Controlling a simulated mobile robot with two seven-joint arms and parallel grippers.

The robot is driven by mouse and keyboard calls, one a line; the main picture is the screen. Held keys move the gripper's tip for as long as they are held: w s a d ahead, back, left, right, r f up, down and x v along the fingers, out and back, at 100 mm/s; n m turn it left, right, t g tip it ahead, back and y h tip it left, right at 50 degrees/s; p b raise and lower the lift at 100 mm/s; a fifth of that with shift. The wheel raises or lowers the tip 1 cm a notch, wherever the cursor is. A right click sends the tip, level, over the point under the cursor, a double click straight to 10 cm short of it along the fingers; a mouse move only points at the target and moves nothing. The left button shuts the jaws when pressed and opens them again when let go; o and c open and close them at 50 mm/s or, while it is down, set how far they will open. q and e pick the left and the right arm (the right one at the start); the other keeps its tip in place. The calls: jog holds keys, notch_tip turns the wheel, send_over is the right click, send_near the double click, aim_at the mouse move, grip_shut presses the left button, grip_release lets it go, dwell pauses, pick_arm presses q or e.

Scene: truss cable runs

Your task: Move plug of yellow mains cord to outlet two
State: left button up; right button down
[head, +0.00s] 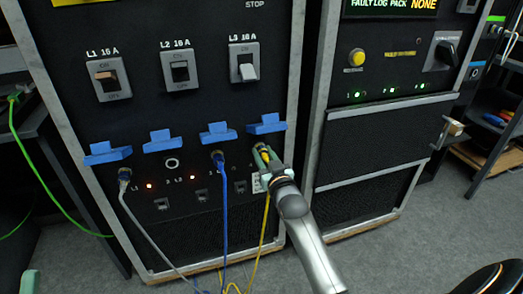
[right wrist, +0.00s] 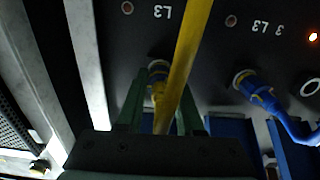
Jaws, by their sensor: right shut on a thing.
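The yellow plug (right wrist: 158,92) sits at the rightmost outlet of the row on the left cabinet, under a raised blue cover. Its yellow cord (head: 264,222) hangs down to the floor. My right gripper (head: 264,155) is shut on the yellow plug, with a green finger on each side in the right wrist view. How deep the plug sits cannot be told. The second outlet from the left (head: 171,163) is an empty round socket under its raised blue cover.
A blue plug (head: 218,158) fills the third outlet, next to the yellow one; its cord hangs down. A grey plug (head: 124,174) fills the leftmost outlet. Blue covers (head: 163,141) stick out above the outlets. Switches (head: 180,71) are higher up. Another cabinet (head: 375,140) stands at the right.

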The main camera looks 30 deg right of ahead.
jog(key=shift+r+n+p, duration=0.2)
jog(key=shift+n+p, duration=0.25)
jog(key=shift+n, duration=0.15)
jog(key=shift+f+n+p, duration=0.1)
jog(key=shift+n+p, duration=0.2)
jog(key=shift+n, duration=0.5)
jog(key=shift+n+p, duration=0.6)
jog(key=shift+n, duration=0.4)
jog(key=shift+w+n, duration=0.1)
jog(key=shift+n, duration=0.3)
jog(key=shift+n+p, duration=0.35)
jog(key=shift+n, duration=1.05)
